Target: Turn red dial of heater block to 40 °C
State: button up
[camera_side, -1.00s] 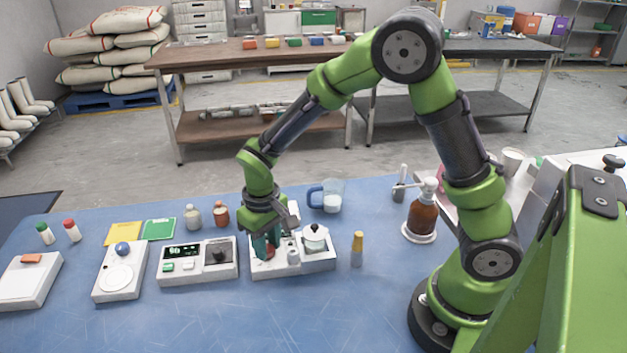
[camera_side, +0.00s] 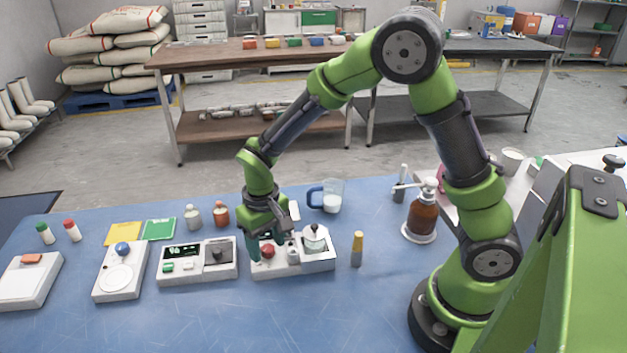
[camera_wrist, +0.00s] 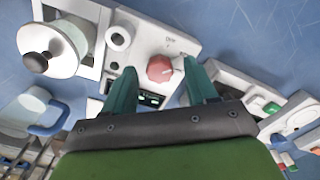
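The heater block (camera_side: 318,268) is a white unit right of centre on the blue table, with a lidded pot (camera_side: 315,238) on its right part. Its red dial (camera_side: 268,251) is on the left part of its top and also shows in the wrist view (camera_wrist: 160,68), with a pale pointer mark at its side. My gripper (camera_side: 270,248) is open, its teal fingers on either side of the dial; in the wrist view my gripper (camera_wrist: 158,66) shows gaps between fingers and dial. A lit display (camera_wrist: 150,99) is partly hidden by the fingers; its reading is not legible.
A white device with a black knob (camera_side: 217,252) stands close on the left. A yellow-capped tube (camera_side: 357,249) stands right of the block, and a blue-handled beaker (camera_side: 328,197) behind it. The front of the blue table (camera_side: 250,320) is clear.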

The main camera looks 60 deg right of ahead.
aim_at(266, 247)
notch_tip(266, 247, up, 17)
dwell(0.7)
jog(key=shift+f, duration=0.1)
jog(key=s+d+r+m+t+y, duration=0.1)
jog(key=s+d+t, duration=0.1)
jog(key=s, duration=0.5)
jog(key=s+d+r+t+y, duration=0.1)
jog(key=s+d+r+t, duration=0.1)
jog(key=s+t, duration=0.3)
jog(key=shift+s+d+r+m, duration=0.15)
jog(key=shift+s+r+m, duration=0.2)
jog(key=shift+s, duration=0.8)
